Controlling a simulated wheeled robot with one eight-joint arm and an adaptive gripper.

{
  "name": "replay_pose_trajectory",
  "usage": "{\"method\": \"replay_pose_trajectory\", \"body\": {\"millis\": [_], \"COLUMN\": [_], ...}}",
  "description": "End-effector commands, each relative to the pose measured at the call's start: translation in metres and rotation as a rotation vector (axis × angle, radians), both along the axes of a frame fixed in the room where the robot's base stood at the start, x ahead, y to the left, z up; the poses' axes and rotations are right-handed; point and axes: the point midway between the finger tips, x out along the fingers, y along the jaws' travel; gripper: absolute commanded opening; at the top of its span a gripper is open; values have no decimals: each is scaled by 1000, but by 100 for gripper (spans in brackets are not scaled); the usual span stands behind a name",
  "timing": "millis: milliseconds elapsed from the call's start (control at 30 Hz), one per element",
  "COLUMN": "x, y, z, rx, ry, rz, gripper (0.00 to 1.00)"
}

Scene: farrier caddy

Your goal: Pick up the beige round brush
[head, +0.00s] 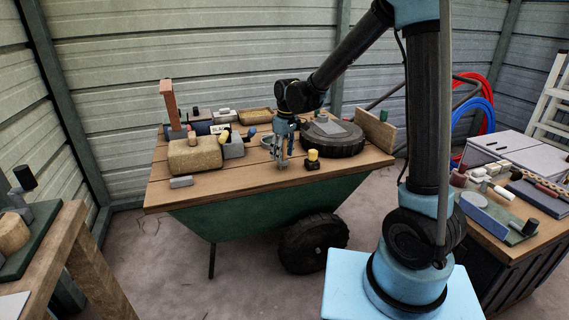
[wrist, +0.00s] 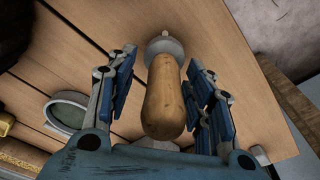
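A tan, rounded wooden piece with a grey collar and small tip (wrist: 165,95) shows between my fingers in the wrist view. It looks like the beige round brush, though I see no bristles. My gripper (wrist: 162,65) has its fingers apart on either side of it, with a visible gap at the left finger and a narrower one at the right. In the head view my gripper (head: 281,161) points down, low over the plank top of the green cart (head: 235,183). The brush cannot be made out clearly there.
A small black block with a yellow top (head: 312,160) stands right of my gripper, and a large dark round lidded thing (head: 333,146) behind it. A straw-coloured block (head: 195,155) sits left.

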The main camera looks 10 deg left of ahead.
Motion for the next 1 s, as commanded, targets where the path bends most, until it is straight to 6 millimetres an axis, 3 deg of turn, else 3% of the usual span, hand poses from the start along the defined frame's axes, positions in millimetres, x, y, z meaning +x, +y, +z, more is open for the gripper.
{"method": "replay_pose_trajectory", "body": {"millis": [33, 167, 200, 667, 867, 1000], "x": [0, 0, 0, 0, 0, 0], "y": [0, 0, 0, 0, -1, 0], "z": [0, 0, 0, 11, 44, 77], "rx": [0, 0, 0, 0, 0, 0], "ry": [0, 0, 0, 0, 0, 0], "rz": [0, 0, 0, 0, 0, 0], "gripper": [31, 2, 0, 0, 0, 0]}}
